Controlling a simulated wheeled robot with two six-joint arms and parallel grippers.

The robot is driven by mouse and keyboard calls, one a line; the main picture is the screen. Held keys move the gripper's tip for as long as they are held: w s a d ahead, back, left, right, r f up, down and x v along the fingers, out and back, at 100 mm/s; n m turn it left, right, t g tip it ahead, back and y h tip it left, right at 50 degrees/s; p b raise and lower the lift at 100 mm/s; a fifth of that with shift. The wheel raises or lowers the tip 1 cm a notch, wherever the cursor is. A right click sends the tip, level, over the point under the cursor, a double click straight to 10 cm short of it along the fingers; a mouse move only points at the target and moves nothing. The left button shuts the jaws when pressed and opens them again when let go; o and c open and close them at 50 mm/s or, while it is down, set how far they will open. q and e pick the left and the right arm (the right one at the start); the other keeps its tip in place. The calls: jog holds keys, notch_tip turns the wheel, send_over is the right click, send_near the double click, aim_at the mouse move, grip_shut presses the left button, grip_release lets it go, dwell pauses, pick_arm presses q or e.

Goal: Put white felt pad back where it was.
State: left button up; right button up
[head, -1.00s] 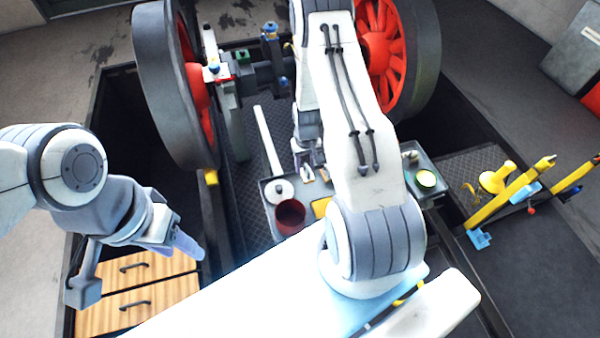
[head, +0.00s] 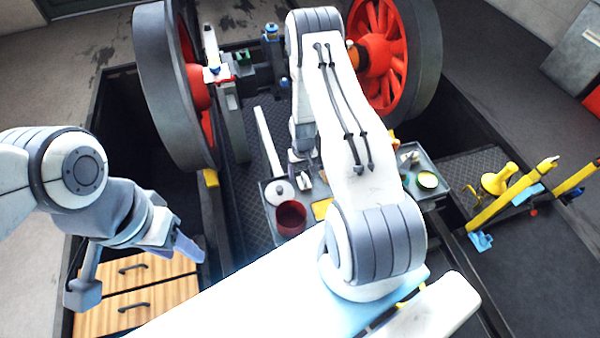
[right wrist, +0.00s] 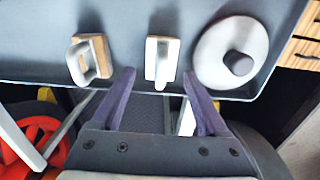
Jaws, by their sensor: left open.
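A small white block with a grey grip (right wrist: 161,60), which looks like the white felt pad, lies on the grey tray in the right wrist view; it shows small in the head view (head: 303,182). My right gripper (right wrist: 163,103) is open and empty, its fingertips at the tray's near edge, with the pad just beyond the gap between them. In the head view my right gripper (head: 300,162) is small and partly hidden by my arm. My left gripper (head: 188,247) is open and empty over the wooden drawers at the left.
On the grey tray (right wrist: 35,35), a wood-based block with a grip (right wrist: 90,58) lies left of the pad and a round disc with a knob (right wrist: 231,56) lies right. A dark red cup (head: 291,217) and yellow piece (head: 321,208) are near. Big red wheels (head: 385,55) flank the back.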

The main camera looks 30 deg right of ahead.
jog(key=shift+r, duration=0.25)
notch_tip(320, 180, up, 12)
jog(key=p, duration=0.2)
jog(key=s+a+r+n, duration=0.2)
jog(key=a+r, duration=0.6)
jog(key=a, duration=0.1)
jog(key=s+a+r+n, duration=0.2)
jog(key=a+r+n, duration=0.1)
jog(key=a+r, duration=0.55)
jog(key=s+a+r+n, duration=0.2)
jog(key=s+a+r, duration=0.2)
jog(key=s, duration=0.5)
jog(key=s+a+r+n+y, duration=0.1)
jog(key=s+a+r+n, duration=0.2)
jog(key=s, duration=0.7)
notch_tip(320, 180, up, 2)
jog(key=shift+a+r, duration=0.25)
jog(key=shift+a, duration=0.7)
